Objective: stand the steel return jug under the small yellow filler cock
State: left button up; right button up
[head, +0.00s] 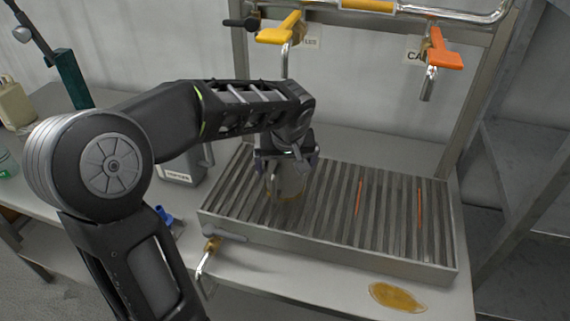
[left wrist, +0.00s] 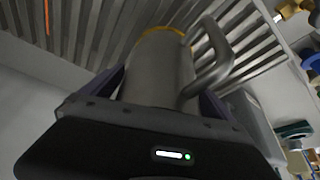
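The steel jug (head: 287,186) is a grey metal cylinder over the slatted drip tray (head: 330,265), left of its middle. In the left wrist view the jug (left wrist: 160,70) stands between my fingers, its bent handle (left wrist: 215,65) to the right. My left gripper (head: 287,155) comes down from above and is closed around the jug; it hides the jug's upper part. The yellow filler cock (head: 280,35), with its steel spout, is above and behind the gripper. A yellowish-brown edge shows at the jug's foot. I cannot tell whether the jug touches the slats. My right gripper is not in view.
An orange cock (head: 438,55) hangs farther right. Two orange strips lie among the slats. A grey labelled container (head: 182,165) stands left of the tray, partly behind my arm. A brass drain cock (head: 212,244) juts from the tray's front. A yellow-brown puddle (head: 397,297) lies front right.

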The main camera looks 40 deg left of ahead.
pick_arm(q)
jog(key=shift+r, duration=0.2)
jog(key=v, duration=1.2)
jog(key=shift+b, duration=0.3)
dwell(1.2)
